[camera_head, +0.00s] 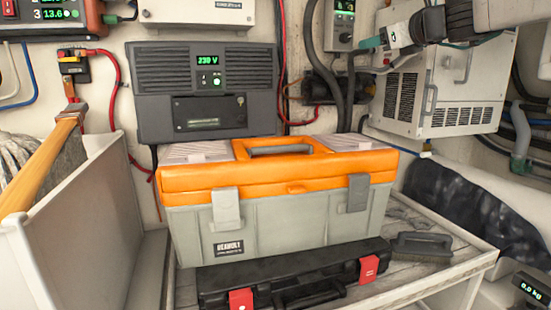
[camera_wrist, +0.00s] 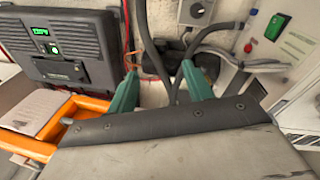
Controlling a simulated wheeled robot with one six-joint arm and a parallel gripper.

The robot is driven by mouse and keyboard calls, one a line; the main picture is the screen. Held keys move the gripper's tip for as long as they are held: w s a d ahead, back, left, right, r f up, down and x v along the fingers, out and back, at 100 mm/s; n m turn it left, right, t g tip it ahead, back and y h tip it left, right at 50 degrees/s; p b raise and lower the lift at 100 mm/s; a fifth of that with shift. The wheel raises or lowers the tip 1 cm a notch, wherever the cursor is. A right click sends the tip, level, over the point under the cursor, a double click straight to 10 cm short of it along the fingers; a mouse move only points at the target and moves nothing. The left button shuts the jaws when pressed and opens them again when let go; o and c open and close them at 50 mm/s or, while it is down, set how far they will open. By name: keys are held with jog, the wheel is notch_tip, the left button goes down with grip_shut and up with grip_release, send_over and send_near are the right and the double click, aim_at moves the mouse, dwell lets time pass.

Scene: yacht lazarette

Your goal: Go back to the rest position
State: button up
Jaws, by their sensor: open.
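My gripper (camera_head: 376,42) is at the upper right in the camera_head view, with my arm coming in from the top right corner. Its teal fingertips are in front of the wall cables, near a small grey control box (camera_head: 341,24). In the camera_wrist view the two teal fingers of my gripper (camera_wrist: 161,88) stand apart with nothing between them but cables and wall behind. The gripper is open and empty. It is above and to the right of the orange and grey toolbox (camera_head: 277,222), not touching it.
A black case (camera_head: 325,279) with red latches lies before the toolbox on the bench (camera_head: 440,277), with a brush (camera_head: 421,246) at right. A dark grey inverter (camera_head: 206,90) and a white vented unit (camera_head: 440,85) are on the wall. A wooden handle (camera_head: 42,163) leans at left.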

jog(key=s+a+f+n+g, duration=0.2)
jog(key=s+f+n+g, duration=0.2)
jog(key=s+f+n, duration=0.55)
jog(key=s+a+f+n+g, duration=0.2)
jog(key=s+f+n+g, duration=0.35)
jog(key=f, duration=0.65)
jog(key=s+d+f+n+g+h, duration=0.2)
jog(key=s+f+n, duration=0.4)
jog(key=s, duration=0.7)
jog(key=s+d+f+n+g+h, duration=0.2)
jog(key=s+d+f+n+h, duration=0.2)
jog(key=s+f, duration=0.6)
jog(key=s+n, duration=0.2)
jog(key=s, duration=0.1)
jog(key=shift+d+f+n+g+h, duration=0.3)
jog(key=shift+f+n+g, duration=0.05)
jog(key=shift+n, duration=0.05)
